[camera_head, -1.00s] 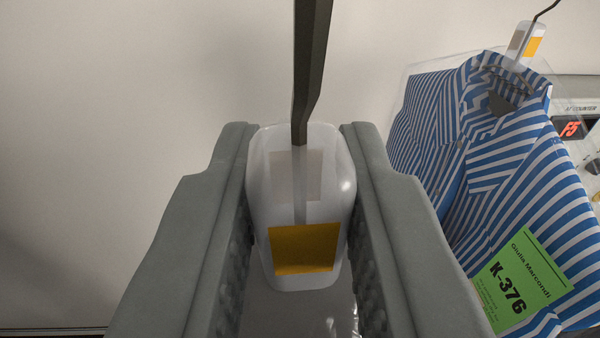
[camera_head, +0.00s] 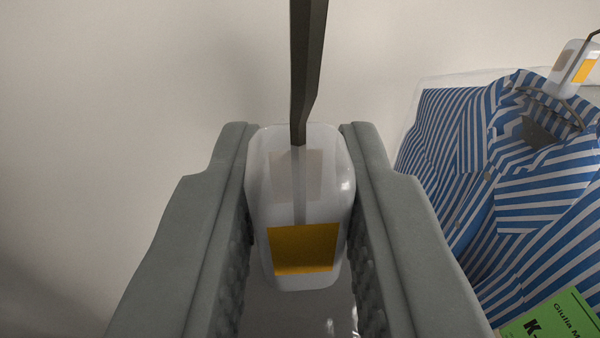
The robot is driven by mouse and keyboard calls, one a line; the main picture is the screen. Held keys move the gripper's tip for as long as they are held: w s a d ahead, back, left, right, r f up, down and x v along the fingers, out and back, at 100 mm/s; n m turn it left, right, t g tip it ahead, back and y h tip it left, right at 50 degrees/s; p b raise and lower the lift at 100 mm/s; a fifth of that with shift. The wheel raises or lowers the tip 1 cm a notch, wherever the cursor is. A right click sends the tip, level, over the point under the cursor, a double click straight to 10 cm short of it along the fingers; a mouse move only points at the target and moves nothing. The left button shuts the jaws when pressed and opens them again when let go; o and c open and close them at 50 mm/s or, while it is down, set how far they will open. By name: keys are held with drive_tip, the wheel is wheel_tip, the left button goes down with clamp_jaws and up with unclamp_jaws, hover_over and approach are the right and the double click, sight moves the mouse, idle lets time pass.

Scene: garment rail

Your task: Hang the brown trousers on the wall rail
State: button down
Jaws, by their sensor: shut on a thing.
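My gripper (camera_head: 298,150) is shut on a whitish translucent block (camera_head: 318,205) with an orange patch. The block is fixed around the lower end of a dark hanger hook (camera_head: 305,75), which rises out of the top of the picture. Below the block a strip of shiny clear cover shows between the fingers. The garment under it is hidden, so I cannot see the brown trousers. The wall rail is not in view.
A blue and white striped shirt (camera_head: 470,150) in a clear cover hangs at the right, close to my right finger. It has its own hanger block (camera_head: 570,68) and a green tag (camera_head: 555,322). Plain pale wall (camera_head: 120,120) fills the left.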

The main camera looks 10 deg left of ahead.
drive_tip(key=shift+a+x, duration=0.15)
drive_tip(key=shift+x, duration=1.15)
drive_tip(key=shift+a+x, duration=0.15)
drive_tip(key=shift+x, duration=1.15)
drive_tip(key=shift+r, duration=0.2)
drive_tip(key=shift+w, duration=0.1)
drive_tip(key=shift+w+a+r, duration=0.2)
drive_tip(key=shift+w, duration=0.4)
drive_tip(key=shift+w+a+r, duration=0.15)
drive_tip(key=shift+w+a, duration=0.05)
drive_tip(key=shift+w, duration=0.4)
drive_tip(key=shift+w+a+r, duration=0.2)
drive_tip(key=shift+w, duration=0.4)
drive_tip(key=shift+w, duration=0.15)
drive_tip(key=shift+w+a, duration=0.25)
drive_tip(key=shift+w, duration=0.45)
drive_tip(key=shift+w, duration=0.15)
drive_tip(key=shift+x, duration=1.35)
